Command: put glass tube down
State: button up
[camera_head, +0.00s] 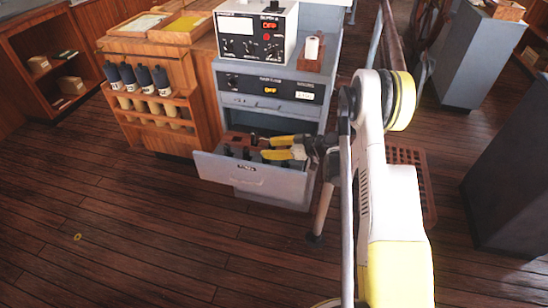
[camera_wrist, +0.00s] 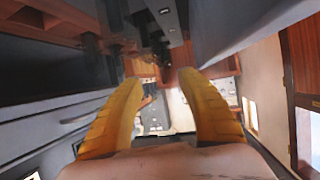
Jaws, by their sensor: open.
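My gripper (camera_head: 268,148) reaches in from the right over the open grey drawer (camera_head: 240,178). Its yellow fingers are apart, and I see nothing held between them. The gripper also shows in the wrist view (camera_wrist: 160,77), with a clear gap between the fingertips. A reddish-brown holder (camera_head: 237,139) sits at the back of the drawer. Several dark upright pieces (camera_head: 228,151) stand in the drawer, left of and below the fingers. I cannot make out which piece, if any, is the glass tube; small parts near the fingers are hidden.
The grey cabinet bears a white instrument box (camera_head: 253,33) and a small wooden stand (camera_head: 312,63) with a white roll. A wooden rack (camera_head: 152,107) with several dark-capped cylinders stands left. The plank floor (camera_head: 110,220) in front is mostly clear.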

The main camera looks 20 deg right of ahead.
jog(key=s+a+r+m+g+h, duration=0.1)
jog(key=s+a+r+m+h, duration=0.2)
jog(key=r, duration=0.4)
jog(key=s+a+r+g, duration=0.1)
jog(key=s+a+r, duration=0.1)
jog(key=s+r, duration=0.4)
jog(key=s+a+r+m+g+h, duration=0.1)
jog(key=s+a+r+m+h, duration=0.15)
jog(key=r, duration=0.65)
jog(key=s+r+m+h, duration=0.3)
jog(key=s+h, duration=0.1)
jog(key=s, duration=1.9)
jog(key=shift+t, duration=0.4)
jog(key=shift+r, duration=0.1)
jog(key=shift+c, duration=0.4)
